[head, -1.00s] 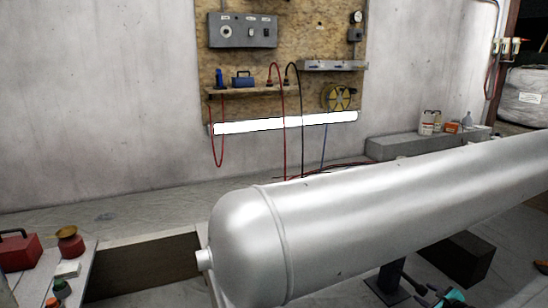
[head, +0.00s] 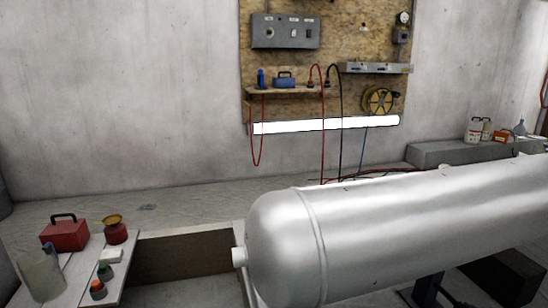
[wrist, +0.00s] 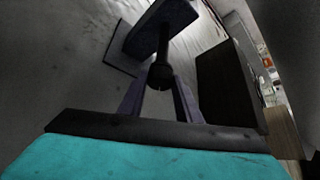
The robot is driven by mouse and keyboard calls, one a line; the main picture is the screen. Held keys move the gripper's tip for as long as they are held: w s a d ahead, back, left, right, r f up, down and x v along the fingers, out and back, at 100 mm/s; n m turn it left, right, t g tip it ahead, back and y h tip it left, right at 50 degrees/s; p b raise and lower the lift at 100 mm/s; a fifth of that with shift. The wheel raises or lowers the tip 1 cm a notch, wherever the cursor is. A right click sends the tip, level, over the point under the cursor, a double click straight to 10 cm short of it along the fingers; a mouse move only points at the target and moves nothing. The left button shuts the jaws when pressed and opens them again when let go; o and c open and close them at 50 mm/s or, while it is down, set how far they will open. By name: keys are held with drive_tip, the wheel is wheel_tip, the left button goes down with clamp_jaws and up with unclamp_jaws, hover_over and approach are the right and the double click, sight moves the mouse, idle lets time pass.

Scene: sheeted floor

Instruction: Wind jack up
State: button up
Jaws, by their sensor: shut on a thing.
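The jack's dark blue post (head: 428,289) shows below the silver tank (head: 400,215) in the head view, cut off at the lower edge. In the wrist view the jack's blue body (wrist: 160,24) stands at the top on a dark base plate (wrist: 117,52). A dark crank knob (wrist: 160,77) juts from it toward me. My gripper (wrist: 160,72) has its two fingers on either side of this knob and is shut on it. The teal housing of my gripper fills the bottom of the wrist view. My gripper is not in the head view.
A dark block (head: 505,280) stands right of the jack. At left a white bench (head: 75,262) carries a red toolbox (head: 65,234) and bottles. The tank closes off the room above the jack.

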drive_tip(key=shift+w+m+g+y+p, duration=0.1)
drive_tip(key=shift+m+g+y+p, duration=0.5)
drive_tip(key=shift+p, duration=3.7)
drive_tip(key=shift+m+g+y+p, duration=0.1)
drive_tip(key=shift+m+y+p, duration=0.9)
drive_tip(key=shift+p, duration=3.25)
drive_tip(key=y+p, duration=0.1)
drive_tip(key=p, duration=0.2)
drive_tip(key=shift+a+f+m+y+p, duration=0.15)
drive_tip(key=shift+m+y+p, duration=0.15)
drive_tip(key=shift+p, duration=0.15)
drive_tip(key=o, duration=0.8)
drive_tip(key=shift+o, duration=0.7)
drive_tip(key=shift+d, duration=0.35)
drive_tip(key=shift+b, duration=0.35)
drive_tip(key=n+h+b, duration=0.1)
drive_tip(key=h+b, duration=0.1)
drive_tip(key=b, duration=0.2)
drive_tip(key=shift+a, duration=0.15)
